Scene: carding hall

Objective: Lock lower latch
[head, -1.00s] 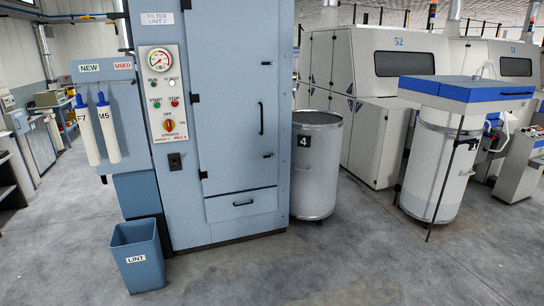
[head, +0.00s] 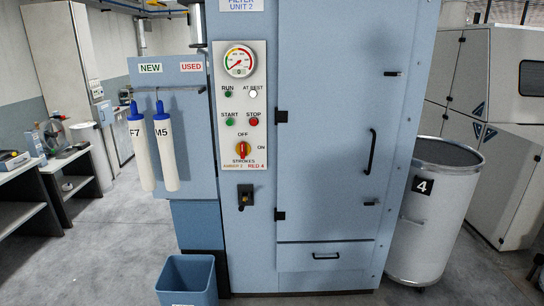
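The filter unit's blue door (head: 325,130) is shut in its frame. The lower latch (head: 371,204) is a small dark bar at the door's right edge, lying about level. The upper latch (head: 391,73) is similar, near the top of the same edge. A black vertical handle (head: 371,151) sits between them. Whether either latch is locked is too small to tell. Neither of my grippers is in view.
The control panel (head: 241,107) has its at-rest lamp lit white. A blue bin (head: 187,281) stands on the floor at the front left. A grey can (head: 434,215) marked 4 stands close to the unit's right side. Two white filter cartridges (head: 152,151) hang at left.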

